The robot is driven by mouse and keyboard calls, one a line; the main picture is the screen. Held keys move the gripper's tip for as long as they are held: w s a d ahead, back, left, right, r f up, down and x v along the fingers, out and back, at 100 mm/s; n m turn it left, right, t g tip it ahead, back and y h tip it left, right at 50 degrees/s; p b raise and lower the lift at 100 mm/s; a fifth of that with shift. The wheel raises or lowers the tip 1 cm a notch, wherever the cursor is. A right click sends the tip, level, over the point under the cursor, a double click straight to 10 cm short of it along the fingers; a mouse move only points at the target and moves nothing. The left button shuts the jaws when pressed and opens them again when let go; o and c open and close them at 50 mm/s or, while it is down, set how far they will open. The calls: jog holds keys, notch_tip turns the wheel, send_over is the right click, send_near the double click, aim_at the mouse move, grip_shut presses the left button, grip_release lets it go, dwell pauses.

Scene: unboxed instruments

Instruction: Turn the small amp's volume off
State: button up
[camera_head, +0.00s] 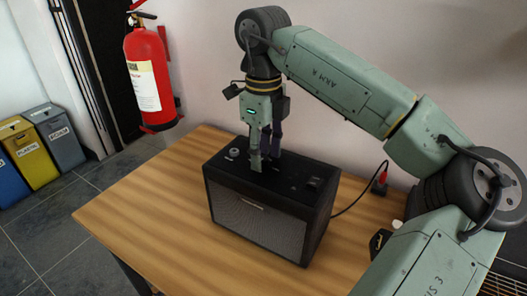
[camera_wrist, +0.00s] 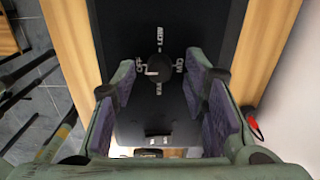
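The small amp (camera_head: 262,215) is a black box with a grey front grille, upright on the wooden table. My gripper (camera_head: 265,163) points down at the middle of its top panel. In the wrist view, a round dark knob (camera_wrist: 159,66) with a white pointer mark sits between the fingers of my gripper (camera_wrist: 161,78). The mark points left, towards a label that seems to read OFF; the other labels are hard to read. The fingers stand apart, with a visible gap on each side of the knob. In the head view the fingers hide this knob.
A round control (camera_head: 233,153) and a small switch (camera_head: 313,183) sit on the amp's top, either side of my gripper. A black cable with a red plug (camera_head: 381,184) runs behind the amp. The wooden table (camera_head: 155,205) is clear left of the amp. A fire extinguisher (camera_head: 147,75) hangs behind.

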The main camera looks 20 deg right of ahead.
aim_at(264, 158)
notch_tip(264, 158, up, 12)
jog(key=shift+f, duration=0.15)
dwell(0.5)
